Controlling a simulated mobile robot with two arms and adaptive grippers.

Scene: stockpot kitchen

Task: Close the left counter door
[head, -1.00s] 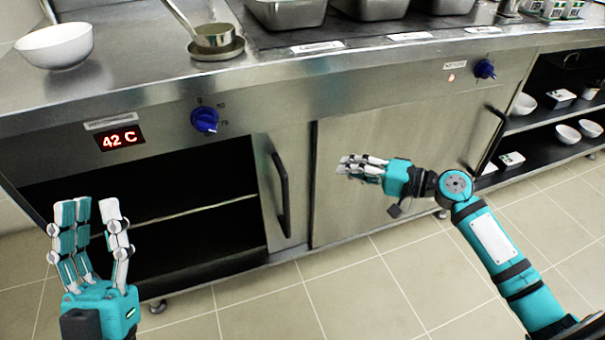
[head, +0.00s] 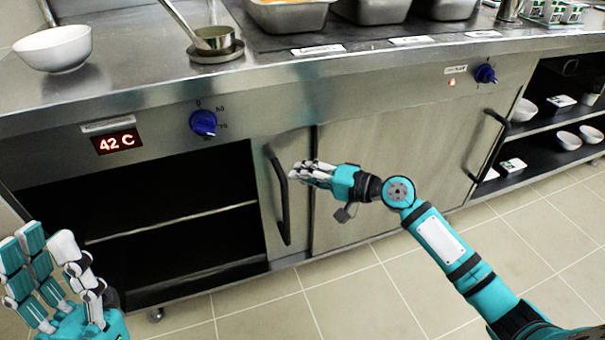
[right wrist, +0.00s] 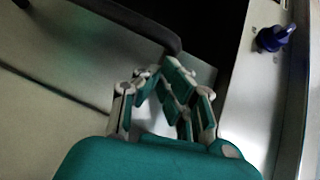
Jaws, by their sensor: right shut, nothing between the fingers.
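The left counter door (head: 268,215) is a steel panel with a vertical black handle (head: 283,205). It stands slid to the right, its right part behind the right door (head: 345,150), and the left cabinet opening (head: 130,215) is dark and uncovered. My right gripper (head: 297,174) is shut and empty, its fingertips pointing left just beside the handle; I cannot tell whether they touch it. In the right wrist view the closed fingers (right wrist: 160,80) show below the handle (right wrist: 145,22). My left gripper (head: 52,252) is open and empty, in front of the opening's lower left.
The countertop above holds a white bowl (head: 54,48), a ladle in a small dish (head: 215,45) and steel pans (head: 288,14). A blue knob (head: 203,123) sticks out above the opening. Open shelves (head: 545,125) with bowls are at the right. The tiled floor (head: 350,290) is clear.

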